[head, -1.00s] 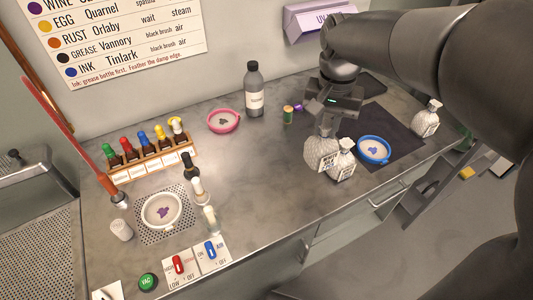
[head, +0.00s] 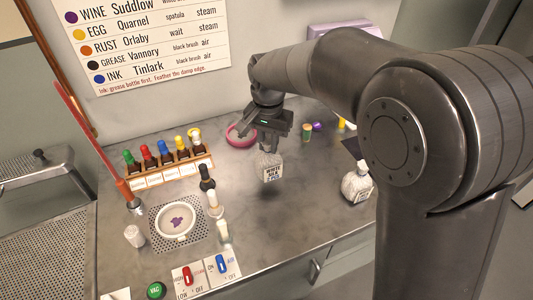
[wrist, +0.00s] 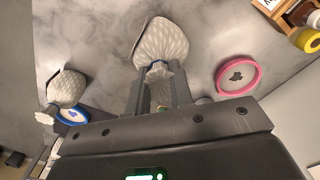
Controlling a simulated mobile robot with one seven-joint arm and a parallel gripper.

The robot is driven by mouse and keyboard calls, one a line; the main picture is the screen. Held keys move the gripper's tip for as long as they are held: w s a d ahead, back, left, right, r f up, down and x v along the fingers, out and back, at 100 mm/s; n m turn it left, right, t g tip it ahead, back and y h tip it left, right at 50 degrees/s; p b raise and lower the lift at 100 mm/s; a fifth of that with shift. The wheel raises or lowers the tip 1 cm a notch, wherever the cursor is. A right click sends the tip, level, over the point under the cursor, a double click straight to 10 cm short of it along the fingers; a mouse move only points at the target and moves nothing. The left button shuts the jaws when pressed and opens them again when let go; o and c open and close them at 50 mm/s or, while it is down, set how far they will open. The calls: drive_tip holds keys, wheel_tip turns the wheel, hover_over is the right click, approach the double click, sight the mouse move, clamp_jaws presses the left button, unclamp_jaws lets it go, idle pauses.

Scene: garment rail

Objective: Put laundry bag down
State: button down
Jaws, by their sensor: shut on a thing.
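My gripper (head: 268,147) is shut on the neck of a white patterned laundry bag (head: 271,160) with a printed white tag. The bag hangs above the grey counter, with a dark shadow under it on the counter. In the wrist view the bag (wrist: 163,42) bulges out beyond my gripper's two fingers (wrist: 160,85), which close at its gathered neck. A second white bag (head: 357,183) stands on the counter to the right, partly behind my arm. A bag also shows at the left of the wrist view (wrist: 68,88), beside a blue-rimmed dish (wrist: 72,114).
A pink-rimmed dish (head: 238,138) lies just behind my gripper. A bottle rack (head: 170,165), a stained white bowl (head: 177,222), small bottles (head: 208,178) and a switch panel (head: 205,270) are to the left. Bare counter (head: 290,215) lies in front of the held bag.

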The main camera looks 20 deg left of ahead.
sight(266, 153)
drive_tip(key=shift+a+f, duration=0.25)
drive_tip(key=shift+f, duration=2)
drive_tip(key=c, duration=1.3)
unclamp_jaws()
wheel_tip(266, 153, up, 12)
